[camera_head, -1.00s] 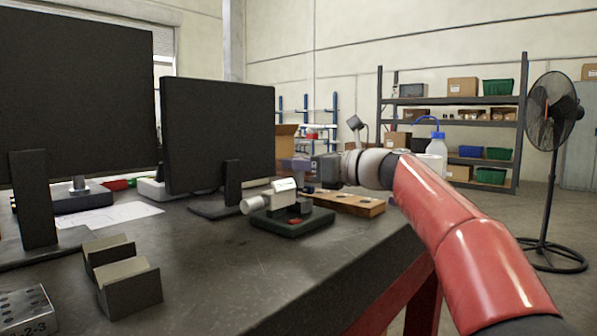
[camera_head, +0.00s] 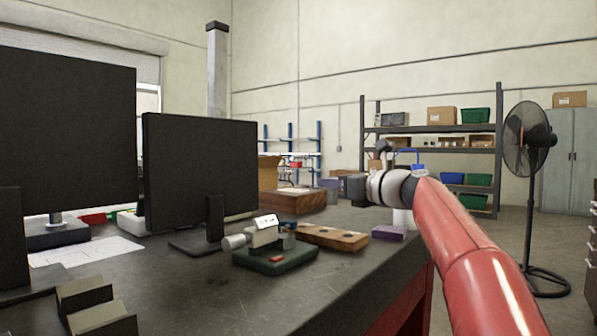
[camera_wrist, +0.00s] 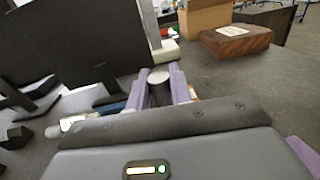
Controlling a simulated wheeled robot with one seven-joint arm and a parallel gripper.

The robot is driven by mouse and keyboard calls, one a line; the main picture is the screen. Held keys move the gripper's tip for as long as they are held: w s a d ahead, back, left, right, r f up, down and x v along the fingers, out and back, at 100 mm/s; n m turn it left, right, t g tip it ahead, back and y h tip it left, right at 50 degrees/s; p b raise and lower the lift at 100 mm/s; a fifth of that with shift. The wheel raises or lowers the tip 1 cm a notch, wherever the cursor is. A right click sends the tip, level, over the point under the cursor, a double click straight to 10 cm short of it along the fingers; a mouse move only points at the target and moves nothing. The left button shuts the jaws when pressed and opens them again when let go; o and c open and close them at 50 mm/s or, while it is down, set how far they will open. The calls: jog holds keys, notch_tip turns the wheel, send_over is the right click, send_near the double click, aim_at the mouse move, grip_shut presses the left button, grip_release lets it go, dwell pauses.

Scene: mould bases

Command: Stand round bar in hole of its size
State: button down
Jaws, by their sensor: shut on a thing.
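My gripper (camera_head: 330,184) is at the end of the red arm, raised above the bench in the head view. In the wrist view its two purple fingers (camera_wrist: 159,88) are shut on a short grey round bar (camera_wrist: 159,77), whose rounded end shows between them. The bar is hard to make out in the head view. A wooden block with dark round holes in its top (camera_head: 330,237) lies on the bench, below my gripper in the picture. The bar is apart from this block. The hole sizes are too small to compare.
A micrometer on a dark green stand (camera_head: 275,255) is left of the wooden block. A purple block (camera_head: 388,233) is to its right. A darker brown block (camera_head: 295,203) and a cardboard box (camera_head: 268,172) are behind. Monitors (camera_head: 200,175) stand left.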

jog(key=shift+m+t+h, duration=0.5)
jog(key=shift+h, duration=0.1)
jog(key=shift+w+d+f+b, duration=0.25)
jog(key=shift+d+f+b, duration=0.2)
jog(key=shift+d+f, duration=0.6)
jog(key=shift+w+d+f+b, duration=0.25)
jog(key=shift+d+f+b, duration=0.15)
jog(key=shift+d+f, duration=0.65)
jog(key=shift+a+f+b, duration=0.2)
jog(key=shift+f+b, duration=0.95)
jog(key=shift+b, duration=0.05)
jog(key=shift+p, duration=0.5)
jog(key=shift+f+b, duration=1.15)
jog(key=shift+f, duration=0.25)
jog(key=c, duration=1.2)
grip_release()
jog(key=shift+s+d, duration=0.1)
